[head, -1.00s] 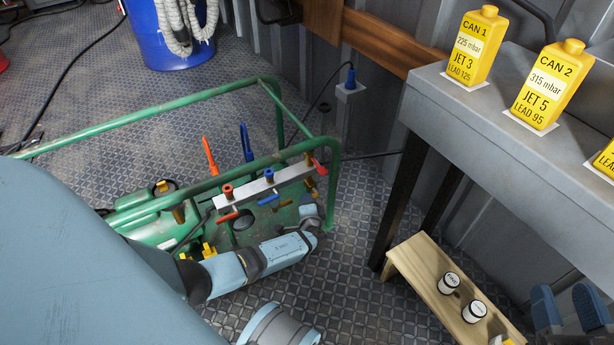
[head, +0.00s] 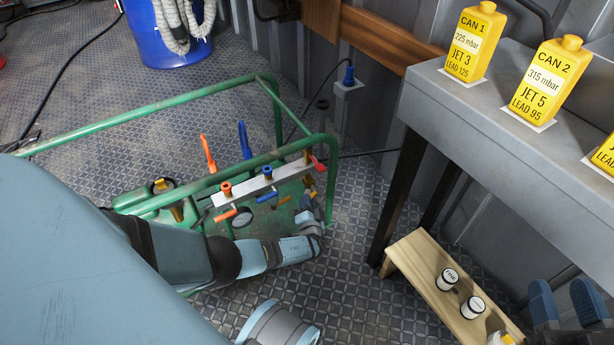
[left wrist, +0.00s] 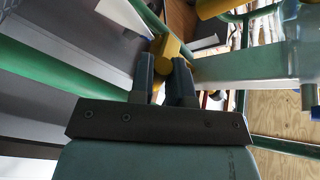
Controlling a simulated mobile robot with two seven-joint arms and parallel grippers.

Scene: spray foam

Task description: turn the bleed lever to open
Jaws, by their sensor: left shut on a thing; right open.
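A pale manifold bar (head: 250,188) runs along the green frame's near right corner. It carries an orange, a blue and a red lever (head: 318,164), with small yellow fittings (head: 309,181) below its right end. My left gripper (head: 308,203) is just below that end. In the left wrist view its dark fingers (left wrist: 168,68) are shut on a yellow lever (left wrist: 172,48), whose end shows between and beyond the fingertips. No label shows on this lever, and in the head view the grip itself is too small to make out. My right gripper (head: 565,303) is open and empty at the lower right.
The green tube frame (head: 150,112) surrounds the machine. A grey bench (head: 480,120) with yellow cans (head: 475,42) stands right. A blue barrel (head: 165,35) stands at the back. Floor left of the frame is mostly clear.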

